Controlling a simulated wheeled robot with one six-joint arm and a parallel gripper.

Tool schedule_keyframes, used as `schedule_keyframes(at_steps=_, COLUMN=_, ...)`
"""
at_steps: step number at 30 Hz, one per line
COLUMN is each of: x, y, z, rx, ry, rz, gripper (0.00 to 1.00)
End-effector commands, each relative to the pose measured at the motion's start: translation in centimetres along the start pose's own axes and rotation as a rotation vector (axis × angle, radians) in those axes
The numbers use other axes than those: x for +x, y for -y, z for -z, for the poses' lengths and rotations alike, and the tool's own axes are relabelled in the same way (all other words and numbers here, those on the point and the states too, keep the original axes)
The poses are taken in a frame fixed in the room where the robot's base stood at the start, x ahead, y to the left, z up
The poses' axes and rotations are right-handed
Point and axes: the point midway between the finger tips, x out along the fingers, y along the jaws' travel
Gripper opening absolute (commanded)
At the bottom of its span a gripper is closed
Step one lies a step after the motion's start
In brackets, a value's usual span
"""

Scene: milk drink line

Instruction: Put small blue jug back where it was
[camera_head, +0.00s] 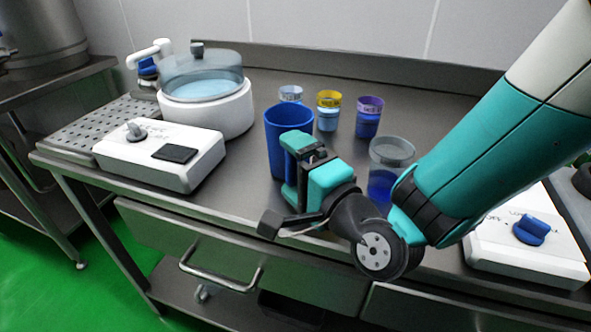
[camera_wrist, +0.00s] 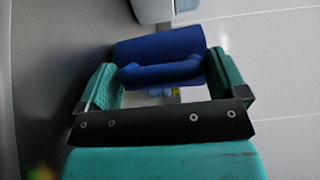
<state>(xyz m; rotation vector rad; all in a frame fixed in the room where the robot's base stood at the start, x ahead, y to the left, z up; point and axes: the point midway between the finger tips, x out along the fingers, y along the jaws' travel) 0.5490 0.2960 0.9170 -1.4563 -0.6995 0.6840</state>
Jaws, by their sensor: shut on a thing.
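The small blue jug (camera_head: 287,122) is near the middle of the steel table, with its open top facing up in the head view. My gripper (camera_head: 297,170) is shut on its handle, on the side nearest the arm. In the wrist view the blue jug (camera_wrist: 160,45) shows with its handle between the two green fingers of my gripper (camera_wrist: 163,82). The lower part of the jug is partly hidden by my gripper, so I cannot tell whether its base touches the table.
A clear cup with blue liquid (camera_head: 382,183) stands right of my gripper. Small cups with purple (camera_head: 369,117), yellow (camera_head: 328,111) and pale (camera_head: 291,93) bands stand behind. A white lidded vat (camera_head: 207,100) and a control box (camera_head: 160,155) are left. Another box (camera_head: 528,245) is right.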

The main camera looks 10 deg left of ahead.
Motion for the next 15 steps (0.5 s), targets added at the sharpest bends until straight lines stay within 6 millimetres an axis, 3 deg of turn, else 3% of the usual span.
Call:
schedule_keyframes(at_steps=4, x=0.01, y=-0.48, z=0.02, rx=-0.001, ry=-0.001, rz=0.002, gripper=0.38)
schedule_keyframes(at_steps=5, x=0.0, y=-0.37, z=0.01, rx=-0.001, ry=0.0, rz=0.0, gripper=0.98)
schedule_keyframes(at_steps=15, x=0.0, y=0.37, z=0.0, rx=0.0, ry=0.0, rz=0.0, gripper=1.0)
